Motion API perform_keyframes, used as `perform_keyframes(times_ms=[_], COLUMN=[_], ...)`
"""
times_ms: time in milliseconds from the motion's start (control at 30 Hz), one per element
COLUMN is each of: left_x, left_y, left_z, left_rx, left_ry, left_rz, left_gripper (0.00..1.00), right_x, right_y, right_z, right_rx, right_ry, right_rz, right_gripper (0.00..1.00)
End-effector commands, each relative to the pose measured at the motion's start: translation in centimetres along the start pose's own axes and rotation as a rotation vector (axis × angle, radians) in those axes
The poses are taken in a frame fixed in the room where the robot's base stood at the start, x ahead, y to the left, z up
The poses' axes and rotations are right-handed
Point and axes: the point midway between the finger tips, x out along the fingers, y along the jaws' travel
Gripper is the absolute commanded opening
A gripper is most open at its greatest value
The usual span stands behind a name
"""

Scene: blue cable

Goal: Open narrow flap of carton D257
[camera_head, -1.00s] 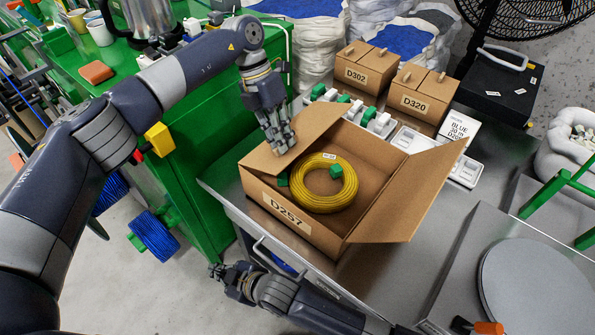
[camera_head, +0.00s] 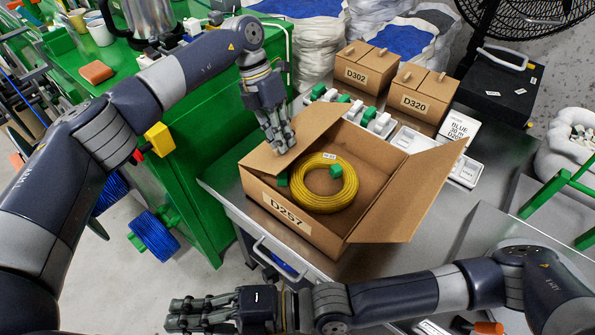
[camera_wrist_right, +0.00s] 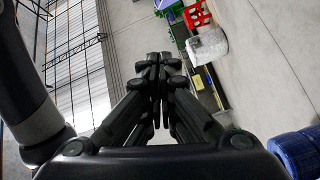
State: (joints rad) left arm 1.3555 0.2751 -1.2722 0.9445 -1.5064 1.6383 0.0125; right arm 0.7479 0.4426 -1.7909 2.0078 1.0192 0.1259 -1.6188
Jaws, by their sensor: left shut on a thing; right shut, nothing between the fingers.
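Carton D257 (camera_head: 330,237) is a brown box on the grey metal table, with its label on the near left side. Inside lies a coil of yellow cable (camera_head: 345,198) with a green clip.
Small cartons D302 (camera_head: 365,68) and D320 (camera_head: 422,92) stand behind, with a black case (camera_head: 500,85) to their right. White trays (camera_head: 466,170) and green-white parts lie behind the carton. A green bench (camera_head: 190,110) is at left.

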Motion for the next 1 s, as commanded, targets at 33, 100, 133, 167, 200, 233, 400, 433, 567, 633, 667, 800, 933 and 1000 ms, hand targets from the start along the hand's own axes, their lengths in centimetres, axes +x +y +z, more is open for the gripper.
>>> perform_keyframes(times_ms=[33, 100, 133, 167, 200, 233, 400, 433, 567, 633, 667, 800, 933, 1000], left_x=[-0.1, -0.1, -0.1, -0.1, -0.1, -0.1, -0.1, -0.1, -0.1, -0.1, -0.1, -0.1, -0.1, -0.1], left_y=[-0.1, -0.1, -0.1, -0.1, -0.1, -0.1, -0.1, -0.1, -0.1, -0.1, -0.1, -0.1, -0.1, -0.1], left_z=[0.1, 0.1, 0.1, 0.1, 0.1, 0.1, 0.1, 0.1, 0.1, 0.1, 0.1, 0.1, 0.0, 0.0], left_rx=[0.001, 0.001, 0.001, 0.001, 0.001, 0.001, 0.001, 0.001, 0.001, 0.001, 0.001, 0.001, 0.001, 0.001], left_ry=[-0.002, -0.002, -0.002, -0.002, -0.002, -0.002, -0.002, -0.002, -0.002, -0.002, -0.002, -0.002, -0.001, -0.001], left_rz=[0.0, 0.0, 0.0, 0.0, 0.0, 0.0, 0.0, 0.0, -0.001, 0.0, 0.0, 0.0, 0.0, 0.0], left_gripper=[0.0, 0.0, 0.0, 0.0, 0.0, 0.0, 0.0, 0.0, 0.0, 0.0, 0.0, 0.0, 0.0, 0.0], right_x=[-1.4, -3.3, -4.2, -5.2, -6.6, -7.7, -12.2, -12.7, -13.9, -14.3, -14.3, -15.0, -16.4, -17.4], right_y=[0.5, 1.6, 2.2, 2.9, 4.1, 5.0, 10.8, 11.6, 13.8, 13.8, 13.5, 11.3, 9.4, 8.7], right_z=[-0.3, -0.6, -0.7, -0.7, -0.7, -0.7, -0.3, -0.2, 0.0, 0.6, 1.0, 3.8, 7.4, 9.4], right_rx=[-0.056, -0.137, -0.174, -0.21, -0.259, -0.29, -0.405, -0.419, -0.502, -0.581, -0.627, -0.82, -0.993, -1.081], right_ry=[-0.005, -0.019, -0.029, -0.043, -0.063, -0.079, -0.136, -0.136, -0.115, -0.102, -0.098, -0.094, -0.104, -0.112], right_rz=[0.025, 0.071, 0.091, 0.113, 0.144, 0.165, 0.253, 0.256, 0.211, 0.134, 0.086, -0.136, -0.346, -0.462], right_gripper=[0.0, 0.0, 0.0, 0.0, 0.0, 0.0, 0.0, 0.0, 0.0, 0.0, 0.0, 0.0, 0.0, 0.0])
